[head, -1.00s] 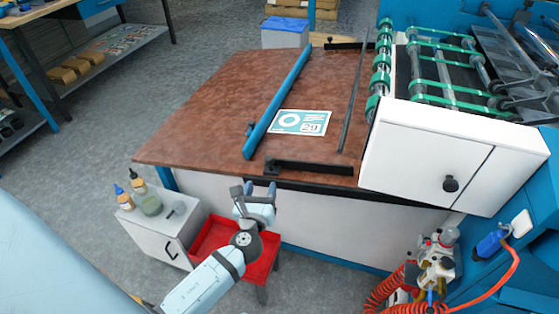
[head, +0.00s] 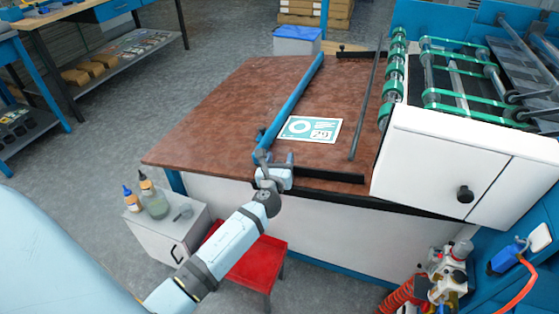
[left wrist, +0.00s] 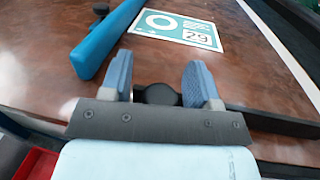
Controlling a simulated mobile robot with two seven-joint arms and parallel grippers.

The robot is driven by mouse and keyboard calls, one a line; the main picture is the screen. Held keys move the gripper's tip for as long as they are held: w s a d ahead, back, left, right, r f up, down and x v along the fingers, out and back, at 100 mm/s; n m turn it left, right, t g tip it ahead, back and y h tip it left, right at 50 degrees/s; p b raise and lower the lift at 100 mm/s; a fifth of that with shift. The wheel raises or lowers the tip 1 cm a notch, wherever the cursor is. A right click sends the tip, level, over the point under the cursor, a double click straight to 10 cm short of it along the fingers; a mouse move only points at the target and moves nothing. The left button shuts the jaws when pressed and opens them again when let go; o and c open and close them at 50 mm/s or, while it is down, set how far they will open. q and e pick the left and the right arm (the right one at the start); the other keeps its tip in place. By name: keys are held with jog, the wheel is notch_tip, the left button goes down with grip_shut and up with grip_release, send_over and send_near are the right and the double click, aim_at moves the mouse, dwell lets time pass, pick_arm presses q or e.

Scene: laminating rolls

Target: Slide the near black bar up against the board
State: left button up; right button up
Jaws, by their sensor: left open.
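The near black bar (head: 335,176) lies along the near edge of the brown table; its left end is hidden behind my left gripper (head: 272,160). The board (head: 311,129), white and teal with the number 29, lies flat beyond the bar, with bare table between them. In the left wrist view my gripper (left wrist: 159,75) is open, and the bar's round black knob (left wrist: 160,94) shows between its fingers. I cannot tell whether a finger touches it. The bar (left wrist: 270,122) runs off to the right there, and the board (left wrist: 178,29) is ahead. My right gripper is not in view.
A blue bar (head: 291,103) lies left of the board, close to my gripper. A thin dark rod (head: 367,110) lies right of it. The far black bar (head: 357,53) is at the back. The white roller machine (head: 465,165) stands at the right. The table's left is clear.

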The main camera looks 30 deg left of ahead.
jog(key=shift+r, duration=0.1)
pick_arm(q)
grip_shut()
jog(key=x, duration=0.3)
jog(key=d+x, duration=0.1)
jog(key=x, duration=0.5)
jog(key=shift+w+b, duration=0.35)
jog(key=shift+w, duration=0.15)
jog(key=x, duration=0.3)
jog(key=d+b+x, duration=0.1)
jog(key=x, duration=0.1)
jog(key=shift+w+a, duration=0.15)
jog(key=shift+w, duration=0.5)
jog(key=shift+w+a, duration=0.1)
jog(key=shift+w, duration=0.05)
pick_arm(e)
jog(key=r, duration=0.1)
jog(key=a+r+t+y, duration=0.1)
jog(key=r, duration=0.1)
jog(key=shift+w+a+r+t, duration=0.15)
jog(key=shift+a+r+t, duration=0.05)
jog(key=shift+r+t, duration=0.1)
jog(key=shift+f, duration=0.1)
pick_arm(q)
grip_release()
